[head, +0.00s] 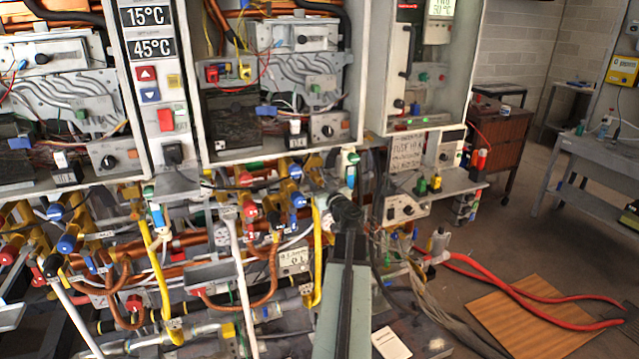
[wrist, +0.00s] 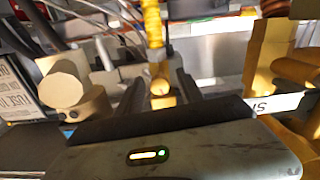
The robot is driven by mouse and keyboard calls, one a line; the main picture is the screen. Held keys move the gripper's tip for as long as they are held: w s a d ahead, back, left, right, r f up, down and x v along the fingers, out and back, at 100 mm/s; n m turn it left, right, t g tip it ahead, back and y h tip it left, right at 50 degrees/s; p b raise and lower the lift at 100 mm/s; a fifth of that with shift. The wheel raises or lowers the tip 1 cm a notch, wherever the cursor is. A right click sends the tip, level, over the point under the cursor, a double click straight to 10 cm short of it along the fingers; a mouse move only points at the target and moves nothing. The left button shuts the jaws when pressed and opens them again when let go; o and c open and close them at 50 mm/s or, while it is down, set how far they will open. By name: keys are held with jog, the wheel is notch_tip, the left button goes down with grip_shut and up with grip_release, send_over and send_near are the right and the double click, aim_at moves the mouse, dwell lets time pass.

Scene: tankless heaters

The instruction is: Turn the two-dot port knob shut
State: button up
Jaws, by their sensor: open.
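No two-dot mark is readable on any knob, so I cannot tell which is the two-dot port knob. Several red, blue and green knobs sit on the brass pipework under the heaters, among them a blue knob (head: 298,200) and a red knob (head: 251,211). My gripper (head: 345,208) is in front of this pipework, right of those knobs. In the wrist view my gripper (wrist: 158,72) is open, with dark fingers either side of a yellow hose (wrist: 153,22) and a brass fitting (wrist: 160,82). Whether it touches them is unclear. A pale tan round knob-like part (wrist: 64,84) is left of the fingers.
Open heater cabinets (head: 372,70) stand above the pipework. Yellow hoses (head: 317,250) and copper pipes crowd the area beside my arm. Floor space is free at the right, before the workbench (head: 590,170).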

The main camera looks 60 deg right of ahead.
jog(key=shift+w+d, duration=0.2)
jog(key=shift+w, duration=0.05)
grip_shut()
jog(key=shift+m, duration=1.6)
grip_release()
jog(key=shift+s, duration=0.1)
jog(key=v, duration=0.8)
